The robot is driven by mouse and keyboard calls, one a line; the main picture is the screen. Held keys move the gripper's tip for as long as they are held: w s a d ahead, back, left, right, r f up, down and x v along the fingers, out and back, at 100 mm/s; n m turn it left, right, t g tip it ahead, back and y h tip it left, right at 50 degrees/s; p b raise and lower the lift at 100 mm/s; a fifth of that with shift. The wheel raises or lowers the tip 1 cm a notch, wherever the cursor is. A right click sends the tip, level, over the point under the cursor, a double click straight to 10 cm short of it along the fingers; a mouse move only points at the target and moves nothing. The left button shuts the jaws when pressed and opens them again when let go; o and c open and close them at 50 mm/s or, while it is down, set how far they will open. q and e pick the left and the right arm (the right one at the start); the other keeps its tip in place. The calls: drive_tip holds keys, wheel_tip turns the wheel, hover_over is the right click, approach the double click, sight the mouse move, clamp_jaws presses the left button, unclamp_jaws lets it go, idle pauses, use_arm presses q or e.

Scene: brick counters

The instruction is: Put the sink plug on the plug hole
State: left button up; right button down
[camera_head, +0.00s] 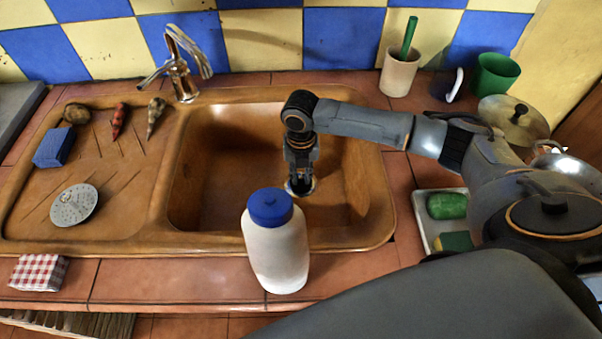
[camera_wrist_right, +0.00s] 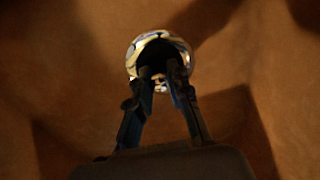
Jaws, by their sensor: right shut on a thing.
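My right gripper (camera_head: 300,176) reaches down into the brown sink basin (camera_head: 215,170), fingers pointing at its floor. It is shut on the sink plug, which is small and mostly hidden by the fingers. In the right wrist view the gripper (camera_wrist_right: 162,84) has its fingertips close together at a shiny round metal rim (camera_wrist_right: 150,38) with a dark middle. I cannot tell how much of this is plug and how much is plug hole, or whether the two touch. My left gripper is not in view.
A white bottle with a blue cap (camera_head: 277,250) stands at the sink's front edge. The tap (camera_head: 184,80) is behind. A perforated metal disc (camera_head: 74,206), a blue sponge (camera_head: 54,148) and vegetables lie on the drainboard. A tray (camera_head: 427,222) with green things is at right.

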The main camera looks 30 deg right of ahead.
sight(301, 174)
drive_tip(key=shift+f, duration=0.15)
drive_tip(key=c, duration=1.3)
unclamp_jaws()
drive_tip(key=shift+o, duration=0.2)
wheel_tip(301, 174, up, 12)
drive_tip(key=shift+r, duration=0.2)
